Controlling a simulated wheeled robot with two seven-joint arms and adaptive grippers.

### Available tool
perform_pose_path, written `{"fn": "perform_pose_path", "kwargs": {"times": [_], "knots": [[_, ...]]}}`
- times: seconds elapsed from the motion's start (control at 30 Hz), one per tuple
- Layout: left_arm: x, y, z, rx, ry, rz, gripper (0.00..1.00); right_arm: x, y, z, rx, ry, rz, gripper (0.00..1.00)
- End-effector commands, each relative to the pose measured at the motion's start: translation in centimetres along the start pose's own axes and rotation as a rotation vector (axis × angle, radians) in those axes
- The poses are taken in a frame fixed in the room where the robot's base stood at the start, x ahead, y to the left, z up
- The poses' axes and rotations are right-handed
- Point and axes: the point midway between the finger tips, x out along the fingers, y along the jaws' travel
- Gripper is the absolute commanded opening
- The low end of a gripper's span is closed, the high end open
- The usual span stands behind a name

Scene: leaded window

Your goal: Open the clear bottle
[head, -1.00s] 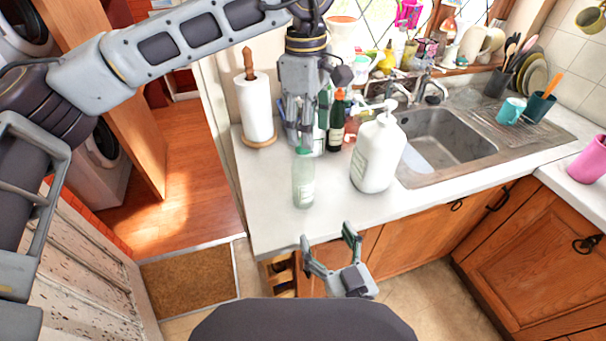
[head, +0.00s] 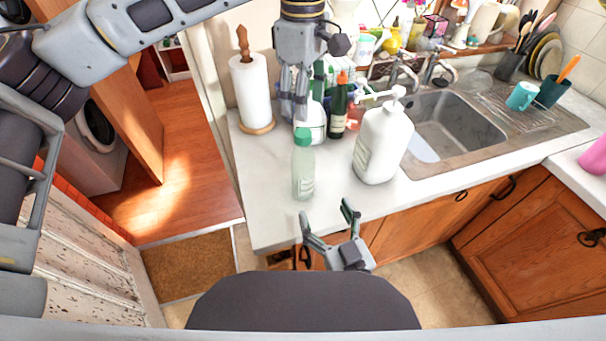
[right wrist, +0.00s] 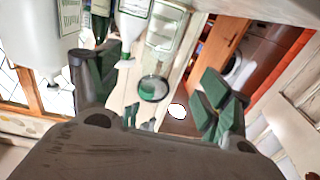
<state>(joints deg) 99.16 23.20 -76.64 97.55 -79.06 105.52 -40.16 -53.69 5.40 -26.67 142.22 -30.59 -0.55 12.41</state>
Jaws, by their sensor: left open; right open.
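The clear bottle (head: 303,178), with a green cap (head: 303,137) on it, stands upright near the counter's front edge in the head view. My left gripper (head: 295,112) points down just above and behind the cap in the picture, open and apart from it. My right gripper (head: 325,212) is open and empty in front of the counter edge, below and right of the bottle. In the right wrist view the clear bottle (right wrist: 166,36) appears ahead between the open fingers (right wrist: 155,90), and no finger visibly touches it.
A large white pump dispenser (head: 381,148) stands close to the right of the bottle. Behind are a dark green bottle (head: 338,112), a white bottle (head: 315,122) and a paper towel roll (head: 251,95). The sink (head: 445,125) lies right. The counter (head: 262,190) is clear left of the bottle.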

Motion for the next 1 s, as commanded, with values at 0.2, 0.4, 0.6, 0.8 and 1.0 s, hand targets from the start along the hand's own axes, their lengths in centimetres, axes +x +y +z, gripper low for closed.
{"fn": "perform_pose_path", "kwargs": {"times": [0.2, 0.4, 0.6, 0.8, 1.0], "knots": [[0.0, 0.0, 0.0, 0.000, 0.000, 0.000, 0.52, 0.7, 0.0, 0.0, 0.000, 0.002, 0.000, 0.78], [0.0, 0.0, 0.0, 0.000, 0.000, 0.000, 0.52, 1.7, 0.0, 0.0, 0.000, 0.002, 0.000, 0.78], [0.0, 0.0, 0.0, 0.000, 0.000, 0.000, 0.52, 2.8, 0.0, -0.1, 0.000, 0.002, 0.000, 0.78], [0.0, 0.0, 0.0, 0.000, 0.000, 0.000, 0.52, 3.9, 0.0, 0.0, 0.000, 0.002, 0.000, 0.78], [0.0, 0.0, 0.0, 0.000, 0.000, 0.000, 0.52, 5.1, 0.0, 0.0, 0.001, 0.001, 0.000, 0.78]]}}
